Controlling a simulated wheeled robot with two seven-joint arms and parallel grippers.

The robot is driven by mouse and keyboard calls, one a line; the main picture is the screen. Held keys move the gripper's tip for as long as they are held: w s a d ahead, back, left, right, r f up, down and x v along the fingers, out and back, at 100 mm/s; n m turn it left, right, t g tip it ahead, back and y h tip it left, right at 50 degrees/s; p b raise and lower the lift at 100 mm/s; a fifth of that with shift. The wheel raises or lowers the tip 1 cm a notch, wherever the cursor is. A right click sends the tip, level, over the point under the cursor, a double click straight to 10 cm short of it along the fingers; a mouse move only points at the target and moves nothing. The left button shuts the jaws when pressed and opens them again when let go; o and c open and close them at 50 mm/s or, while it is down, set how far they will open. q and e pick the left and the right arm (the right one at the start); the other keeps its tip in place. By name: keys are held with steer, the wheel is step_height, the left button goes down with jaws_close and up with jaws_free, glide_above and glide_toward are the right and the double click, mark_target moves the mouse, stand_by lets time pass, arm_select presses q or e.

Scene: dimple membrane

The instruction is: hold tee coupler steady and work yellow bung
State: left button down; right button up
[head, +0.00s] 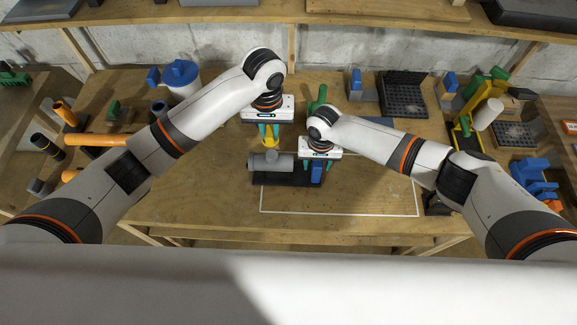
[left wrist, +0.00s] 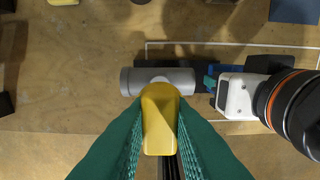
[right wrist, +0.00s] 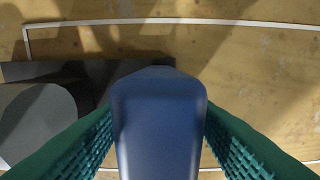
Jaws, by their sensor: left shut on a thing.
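The grey tee coupler (head: 270,162) lies crosswise on a dark base (head: 272,179); it also shows in the left wrist view (left wrist: 183,78). My left gripper (head: 268,130) is shut on the yellow bung (left wrist: 160,115), directly above the coupler's middle. The bung's lower end meets or hides the coupler's upright branch; I cannot tell whether it is inside. My right gripper (head: 318,163) is at the base's right end, its fingers on either side of a blue block (right wrist: 158,120). Whether they press on it is unclear. The coupler's end (right wrist: 35,120) shows beside it.
A white outline (head: 340,214) marks the bench front. A green upright object (head: 317,98) stands behind my right gripper. A white container with a blue lid (head: 181,76) is back left, orange tubes (head: 98,139) left, black crates (head: 403,92) back right.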

step_height(320, 180, up, 12)
stand_by(0.6)
